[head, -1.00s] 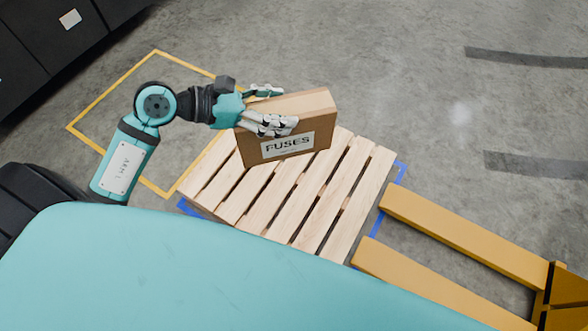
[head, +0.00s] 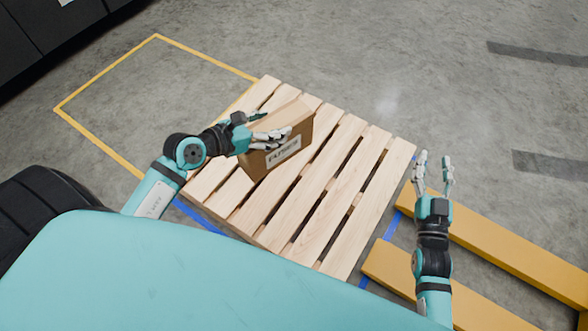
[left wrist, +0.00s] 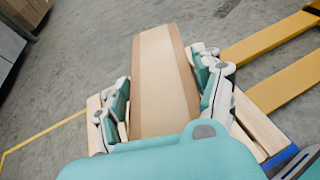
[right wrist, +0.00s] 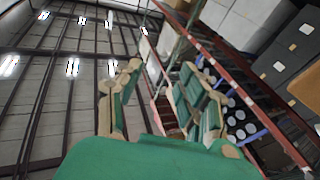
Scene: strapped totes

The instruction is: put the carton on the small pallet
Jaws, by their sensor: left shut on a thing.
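The brown carton (head: 262,163), labelled FUSES, is over the left part of the small wooden pallet (head: 330,195). My left gripper (head: 262,128) is shut on the carton's top, with fingers on both of its sides. In the left wrist view the carton (left wrist: 163,85) fills the space between the fingers (left wrist: 165,100). I cannot tell whether the carton's underside touches the slats. My right gripper (head: 434,168) is open and empty, to the right of the pallet. In the right wrist view its fingers (right wrist: 150,100) stand apart with nothing between them.
Yellow pallet-truck forks (head: 510,245) lie right of the pallet, below my right gripper. Blue floor tape (head: 195,215) edges the pallet. A yellow-taped floor area (head: 150,90) at the left is empty. Dark cabinets (head: 50,30) stand at the upper left. Much of the pallet is bare.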

